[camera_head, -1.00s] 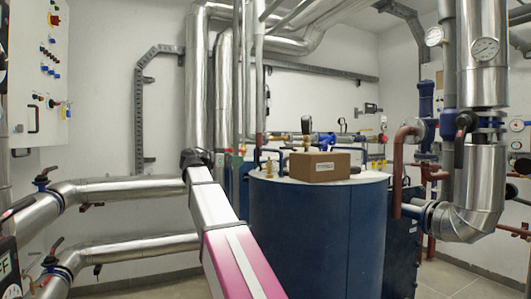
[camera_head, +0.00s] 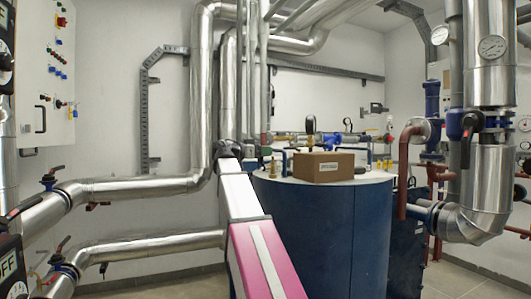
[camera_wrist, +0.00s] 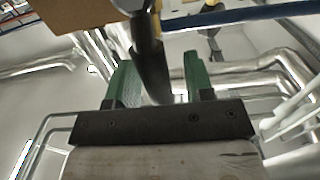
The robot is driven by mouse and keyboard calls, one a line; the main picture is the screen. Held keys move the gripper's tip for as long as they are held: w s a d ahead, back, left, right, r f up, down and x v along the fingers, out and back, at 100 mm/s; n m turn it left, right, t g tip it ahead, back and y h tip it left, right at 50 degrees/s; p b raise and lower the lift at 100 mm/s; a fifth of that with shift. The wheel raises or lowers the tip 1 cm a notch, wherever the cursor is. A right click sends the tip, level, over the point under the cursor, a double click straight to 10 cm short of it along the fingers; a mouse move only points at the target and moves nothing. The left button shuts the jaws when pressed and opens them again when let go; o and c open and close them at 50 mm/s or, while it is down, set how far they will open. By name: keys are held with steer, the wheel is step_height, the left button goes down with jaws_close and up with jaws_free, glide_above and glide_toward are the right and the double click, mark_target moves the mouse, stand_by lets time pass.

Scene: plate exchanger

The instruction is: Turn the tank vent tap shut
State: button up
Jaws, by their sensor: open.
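In the wrist view, my gripper (camera_wrist: 158,72) has its two green fingers apart. A dark, upright-grip-like tap handle (camera_wrist: 150,60) reaches down the picture into the gap between them. I cannot tell whether either finger touches it. In the head view, a tap with a black handle (camera_head: 310,125) stands up behind the cardboard box on the tank (camera_head: 315,235). It is probably the same handle, but its lower part is hidden by the box.
The cardboard box (camera_head: 323,166) sits on the tank top and also shows at the upper left of the wrist view (camera_wrist: 75,12). A small brass fitting (camera_head: 272,166) stands left of it. Another dark-handled tap (camera_wrist: 213,42) shows beyond the right finger. Silver pipes (camera_head: 130,188) run left.

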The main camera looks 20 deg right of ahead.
steer(key=shift+d, duration=0.3)
jaws_close()
steer(key=shift+s, duration=0.15)
steer(key=shift+s+d+f+m, duration=0.1)
steer(key=shift+s+f+m, duration=1.1)
steer(key=shift+m, duration=1.8)
steer(key=shift+s+a+f+m, duration=0.1)
steer(key=shift+s+f+m, duration=1.05)
steer(key=shift+m, duration=1.85)
steer(key=shift+s+d+f+m, duration=0.1)
steer(key=shift+s+f+m, duration=1.05)
steer(key=shift+m, duration=1.85)
steer(key=shift+w+f, duration=0.1)
steer(key=shift+f, duration=0.05)
